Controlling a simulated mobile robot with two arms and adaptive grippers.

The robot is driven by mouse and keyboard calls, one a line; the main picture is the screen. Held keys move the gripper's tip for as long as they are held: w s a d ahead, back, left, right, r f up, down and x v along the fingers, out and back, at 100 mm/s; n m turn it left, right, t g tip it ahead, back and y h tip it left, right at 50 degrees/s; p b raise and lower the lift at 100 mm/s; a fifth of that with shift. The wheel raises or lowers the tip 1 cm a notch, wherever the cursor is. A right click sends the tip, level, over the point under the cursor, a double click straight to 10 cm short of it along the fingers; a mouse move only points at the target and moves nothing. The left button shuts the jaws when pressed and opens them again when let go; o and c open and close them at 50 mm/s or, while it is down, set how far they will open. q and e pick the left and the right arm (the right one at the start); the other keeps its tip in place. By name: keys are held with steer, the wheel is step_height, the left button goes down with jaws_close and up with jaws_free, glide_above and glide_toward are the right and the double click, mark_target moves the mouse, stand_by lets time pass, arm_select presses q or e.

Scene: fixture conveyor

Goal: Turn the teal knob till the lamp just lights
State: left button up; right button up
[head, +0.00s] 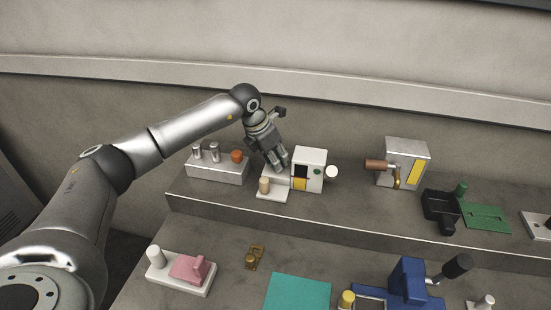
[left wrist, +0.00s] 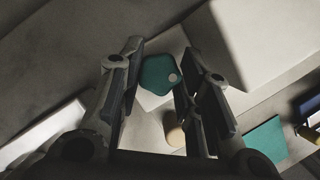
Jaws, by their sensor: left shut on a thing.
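The teal knob (left wrist: 155,75) is a flat, lobed piece with a pale dot near its right edge, in the left wrist view. It sits on a white fixture (head: 270,195); my fingers hide it in the head view. My left gripper (head: 277,165) points down over this fixture and is shut on the knob, one finger on each side. A tan rounded post (head: 264,185) stands at the front of the fixture, also in the left wrist view (left wrist: 174,130). It may be the lamp; it shows no clear glow. My right gripper is not in view.
A white box (head: 311,165) with a dark window and yellow patch stands close right of my fingers. A grey block with pegs and an orange knob (head: 237,156) is close left. A brown-handled box (head: 407,160) is farther right. A pink-topped fixture (head: 187,268) lies on the lower level.

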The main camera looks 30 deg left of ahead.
arm_select(q)
steer(key=shift+n, duration=0.5)
steer(key=shift+r, duration=0.1)
steer(key=o, duration=0.7)
steer(key=shift+o, duration=0.2)
steer(key=v, duration=1.2)
steer(key=shift+d, duration=0.15)
steer(key=shift+s, duration=0.1)
